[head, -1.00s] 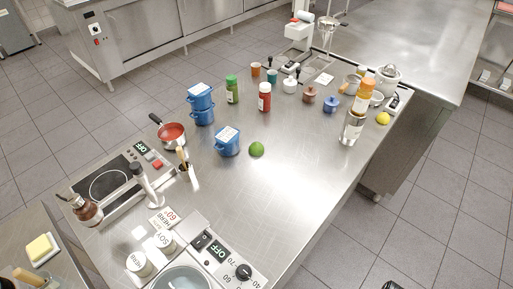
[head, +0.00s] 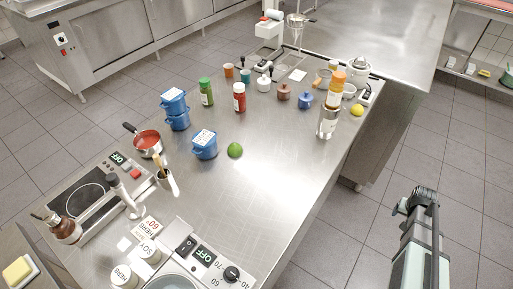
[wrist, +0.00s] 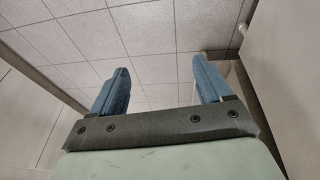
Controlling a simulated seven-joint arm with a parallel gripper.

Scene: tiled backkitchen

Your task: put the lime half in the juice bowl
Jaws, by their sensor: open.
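The lime half (head: 235,150) is a small green rounded piece on the steel table, just right of a blue pot with a white label. Its cut face cannot be made out. A small pale bowl (head: 349,91) stands among the items at the table's back right, partly hidden by bottles; I cannot tell whether it is the juice bowl. My gripper (head: 424,196) is over the floor, right of the table and well apart from the lime half. In the wrist view, its two blue fingers (wrist: 161,75) are spread with nothing between them.
Blue pots (head: 204,145), a green bottle (head: 206,92) and a red bottle (head: 239,97) stand around the lime half. Tall bottles (head: 328,121) and a lemon (head: 357,110) are near the right edge. A red-filled pan (head: 148,143) is left. The table's middle right is clear.

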